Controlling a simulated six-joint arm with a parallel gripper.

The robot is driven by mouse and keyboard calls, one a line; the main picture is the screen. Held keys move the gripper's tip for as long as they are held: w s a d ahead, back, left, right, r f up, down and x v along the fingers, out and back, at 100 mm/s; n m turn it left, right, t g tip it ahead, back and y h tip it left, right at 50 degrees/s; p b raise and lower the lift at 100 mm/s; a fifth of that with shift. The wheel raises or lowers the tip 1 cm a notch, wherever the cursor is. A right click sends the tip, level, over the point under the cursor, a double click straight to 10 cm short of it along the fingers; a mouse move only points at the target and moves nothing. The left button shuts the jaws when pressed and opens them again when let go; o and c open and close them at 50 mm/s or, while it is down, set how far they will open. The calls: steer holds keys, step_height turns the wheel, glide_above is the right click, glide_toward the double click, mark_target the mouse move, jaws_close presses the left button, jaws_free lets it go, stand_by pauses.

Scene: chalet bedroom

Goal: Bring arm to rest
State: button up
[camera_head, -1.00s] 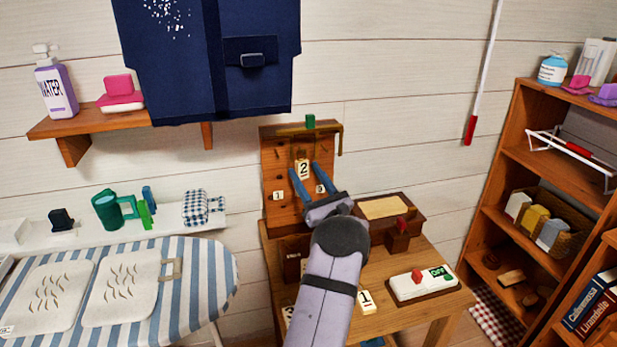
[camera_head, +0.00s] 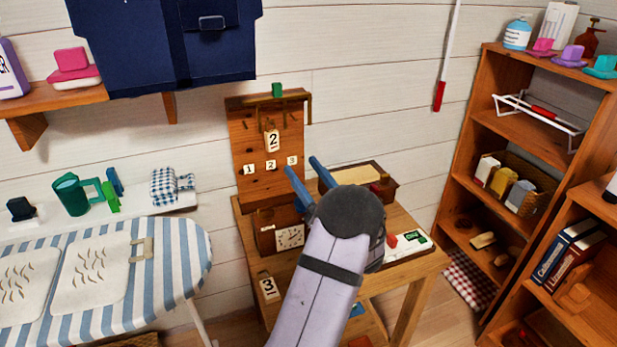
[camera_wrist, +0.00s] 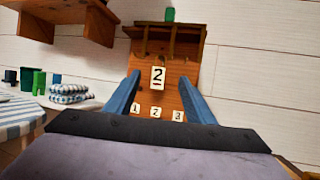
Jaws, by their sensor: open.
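My gripper (camera_head: 303,179) is in front of the wooden key board, with its two blue fingers spread apart and nothing between them. In the wrist view the open fingers (camera_wrist: 160,95) frame the board, apart from it. The upright wooden board (camera_head: 238,128) stands on the small wooden table (camera_head: 425,262) against the wall. A tag marked 2 (camera_head: 273,140) hangs from the board, above labels 1, 2 and 3 (camera_head: 271,165). A tag marked 3 (camera_head: 268,286) is at the table's front left. My arm hides part of the tabletop.
A box (camera_head: 378,182) and a white switch panel (camera_head: 412,243) are on the table's right. A clock (camera_head: 290,237) is below the board. The striped ironing board (camera_head: 190,262) is at left, a shelf unit (camera_head: 480,140) at right.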

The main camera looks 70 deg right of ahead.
steer(key=shift+s+a, duration=0.35)
steer(key=shift+s, duration=0.25)
